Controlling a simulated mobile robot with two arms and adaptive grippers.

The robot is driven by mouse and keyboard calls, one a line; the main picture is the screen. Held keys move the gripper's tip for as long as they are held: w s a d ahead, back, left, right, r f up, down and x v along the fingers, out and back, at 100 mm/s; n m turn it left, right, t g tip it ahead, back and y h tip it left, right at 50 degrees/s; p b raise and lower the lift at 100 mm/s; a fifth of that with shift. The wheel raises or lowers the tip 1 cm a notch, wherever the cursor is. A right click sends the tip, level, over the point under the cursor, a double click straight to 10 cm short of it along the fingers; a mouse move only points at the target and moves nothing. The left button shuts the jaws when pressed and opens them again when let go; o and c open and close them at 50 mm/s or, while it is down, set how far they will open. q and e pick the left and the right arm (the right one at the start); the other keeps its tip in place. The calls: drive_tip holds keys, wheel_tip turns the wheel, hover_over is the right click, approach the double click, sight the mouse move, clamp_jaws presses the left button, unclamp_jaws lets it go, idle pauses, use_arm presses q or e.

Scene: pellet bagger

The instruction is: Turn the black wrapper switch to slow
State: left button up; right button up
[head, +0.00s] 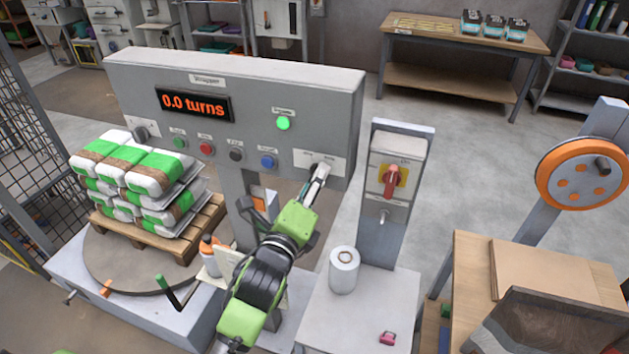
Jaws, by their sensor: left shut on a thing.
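The grey wrapper panel (330,95) has a small white plate (336,160) at its lower right corner, with the black wrapper switch on it. My left gripper (319,172) reaches up to this plate from below and is shut on the switch. The fingers hide most of the switch, so I cannot tell which way it points. The lettering on the plate is too small to read. My right gripper is not in view.
The display (194,104) reads 0.0 turns and a green lamp (284,124) is lit. Several buttons line the panel, including a blue one (267,162). A red rotary switch (391,181) stands close on the right. A loaded pallet (200,228) sits at left.

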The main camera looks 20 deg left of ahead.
use_arm(q)
drive_tip(key=shift+r+n+p, duration=0.2)
drive_tip(key=shift+n+p, duration=2.45)
drive_tip(key=shift+n, duration=3.15)
drive_tip(key=o, duration=1.1)
drive_tip(key=shift+s, duration=0.15)
drive_tip(key=s, duration=1.1)
drive_tip(key=shift+s+a, duration=0.2)
drive_tip(key=shift+s, duration=0.2)
